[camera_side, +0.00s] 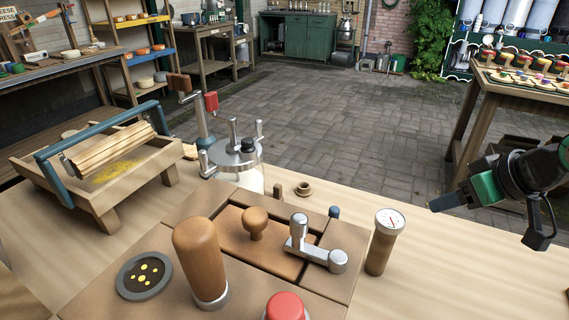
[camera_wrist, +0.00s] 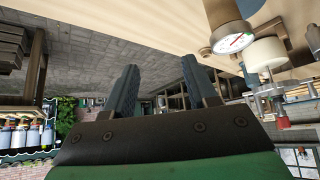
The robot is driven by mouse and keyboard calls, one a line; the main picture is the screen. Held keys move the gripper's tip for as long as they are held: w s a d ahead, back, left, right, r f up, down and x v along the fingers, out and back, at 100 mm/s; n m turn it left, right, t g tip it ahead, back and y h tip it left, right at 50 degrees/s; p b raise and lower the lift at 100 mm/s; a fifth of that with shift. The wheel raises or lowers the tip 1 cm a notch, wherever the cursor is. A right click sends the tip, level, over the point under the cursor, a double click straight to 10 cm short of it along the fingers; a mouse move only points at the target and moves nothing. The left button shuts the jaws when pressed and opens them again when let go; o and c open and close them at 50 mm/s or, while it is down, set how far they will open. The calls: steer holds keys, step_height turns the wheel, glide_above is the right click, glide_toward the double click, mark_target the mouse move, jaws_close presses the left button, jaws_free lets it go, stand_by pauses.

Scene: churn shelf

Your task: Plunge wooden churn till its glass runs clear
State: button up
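A tan wooden block (camera_side: 95,308) at the front of the bench carries a thick upright wooden handle (camera_side: 198,255) with a metal collar. Beside it is a dark round sight glass (camera_side: 145,276) speckled with several yellow spots. I take these as the churn, its plunger and its glass. The block also bears a small wooden knob (camera_side: 255,222), a metal crank lever (camera_side: 315,245) and a red knob (camera_side: 286,307). My gripper (camera_side: 488,226) is to the right, above the floor side of the bench, well apart from the handle. Its fingers (camera_wrist: 158,80) are spread and empty.
A wooden post with a dial gauge (camera_side: 384,240) stands between the block and my gripper; it shows in the wrist view (camera_wrist: 228,30). Behind the block stands a metal-lidded jar with cranks (camera_side: 235,157). A wooden trough with a roller (camera_side: 105,175) is at left. Bench right of the gauge is clear.

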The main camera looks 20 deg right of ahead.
steer(key=shift+o, duration=1)
step_height(320, 180, up, 7)
stand_by(0.4)
step_height(320, 180, down, 7)
stand_by(0.4)
stand_by(1.2)
